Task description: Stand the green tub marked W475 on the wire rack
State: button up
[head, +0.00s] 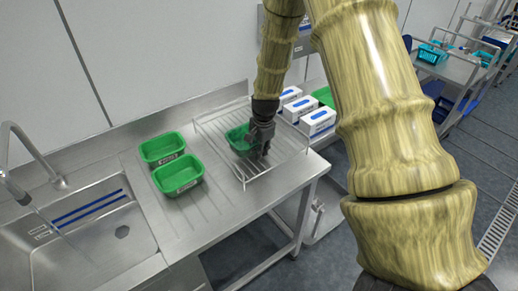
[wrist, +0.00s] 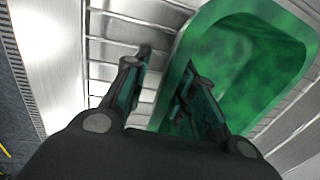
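A green tub (head: 237,139) is upright on the wire rack (head: 284,161), toward its left side. It fills the right of the wrist view (wrist: 290,48), and it looks empty. No marking on it shows. My gripper (head: 262,148) is at the tub's right side. In the wrist view my gripper (wrist: 168,72) has its fingers apart, one outside the tub and one over its inside, with the near wall between them. I see a gap between the outer finger and the wall. Two more green tubs, one behind (head: 162,149) and one in front (head: 178,176), stand left of the rack; their dark markings are too small to read.
A sink (head: 100,238) with a tap (head: 32,150) is at the left. White boxes with blue labels (head: 318,121) stand right behind the rack, with a green item (head: 324,96) beyond. The ribbed drainboard (head: 222,200) is clear in front of the rack.

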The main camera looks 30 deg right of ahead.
jog(key=shift+r, duration=0.2)
notch_tip(320, 180, up, 12)
jog(key=s+b, duration=0.1)
jog(key=b, duration=0.2)
jog(key=shift+s+f, duration=0.15)
jog(key=shift+s, duration=0.25)
jog(key=shift+d, duration=0.1)
